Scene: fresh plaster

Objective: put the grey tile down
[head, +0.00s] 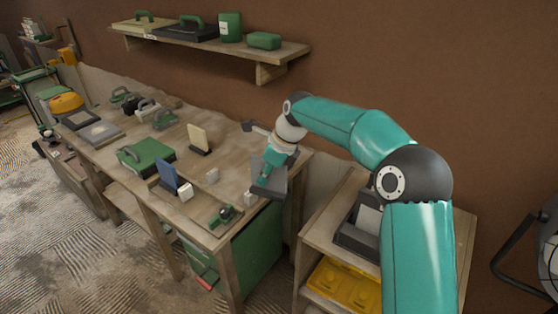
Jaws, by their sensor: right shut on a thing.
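My right gripper (268,174) reaches in from the right over the workbench's right end. It is shut on the grey tile (272,188), a dark flat piece held tilted near the bench's front right corner. The gripper covers part of the tile. I cannot tell whether its lower edge touches the wooden workbench (232,178). My left gripper is not in view.
A blue tile (167,176) and a cream tile (197,137) stand upright on the bench. A green case (146,154) lies further left. A shelf (270,54) hangs above.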

